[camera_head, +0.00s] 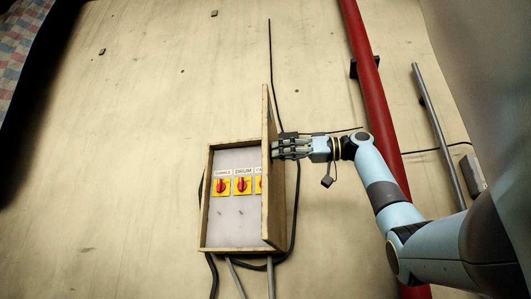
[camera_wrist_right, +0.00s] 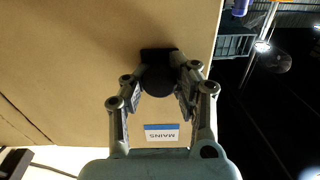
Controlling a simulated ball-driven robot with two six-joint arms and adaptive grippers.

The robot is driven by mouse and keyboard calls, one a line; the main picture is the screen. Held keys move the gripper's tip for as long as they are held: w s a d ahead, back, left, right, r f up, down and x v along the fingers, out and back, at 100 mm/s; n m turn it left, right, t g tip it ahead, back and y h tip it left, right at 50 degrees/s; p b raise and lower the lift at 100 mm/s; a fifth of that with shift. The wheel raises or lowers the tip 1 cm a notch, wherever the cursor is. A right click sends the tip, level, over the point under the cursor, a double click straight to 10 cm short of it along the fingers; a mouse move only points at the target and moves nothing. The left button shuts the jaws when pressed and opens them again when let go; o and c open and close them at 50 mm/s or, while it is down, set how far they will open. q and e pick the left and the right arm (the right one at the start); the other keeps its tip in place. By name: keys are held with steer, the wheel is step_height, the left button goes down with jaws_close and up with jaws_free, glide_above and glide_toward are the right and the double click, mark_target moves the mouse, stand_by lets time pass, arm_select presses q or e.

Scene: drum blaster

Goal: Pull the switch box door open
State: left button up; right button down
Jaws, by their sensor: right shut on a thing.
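The switch box (camera_head: 204,212) hangs on the wall in the middle of the head view. Its door (camera_head: 267,205) stands swung out on the right side, seen nearly edge-on, with the inside of the box showing. Inside are red rotary switches on yellow plates (camera_head: 242,187). My right gripper (camera_head: 277,149) is at the outer face of the door. In the right wrist view its fingers (camera_wrist_right: 165,78) are closed around a black round knob (camera_wrist_right: 158,80) on the door's face, above a MAINS label (camera_wrist_right: 162,133). My left gripper is not in view.
A red pipe (camera_head: 378,95) and a thin grey pipe (camera_head: 438,135) run down the wall on the right, behind my right arm. Black cables (camera_head: 294,215) hang around the box. The wall left of the box is clear.

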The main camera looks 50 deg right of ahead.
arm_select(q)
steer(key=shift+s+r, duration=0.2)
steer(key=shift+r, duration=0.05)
arm_select(e)
steer(key=shift+s+d+n+g+y, duration=0.4)
steer(key=shift+s+d+n+y, duration=0.1)
steer(key=shift+s+d+y, duration=0.2)
steer(key=c, duration=1)
jaws_free()
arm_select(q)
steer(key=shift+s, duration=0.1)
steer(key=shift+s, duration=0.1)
arm_select(e)
steer(key=shift+s, duration=0.1)
steer(key=v, duration=1.2)
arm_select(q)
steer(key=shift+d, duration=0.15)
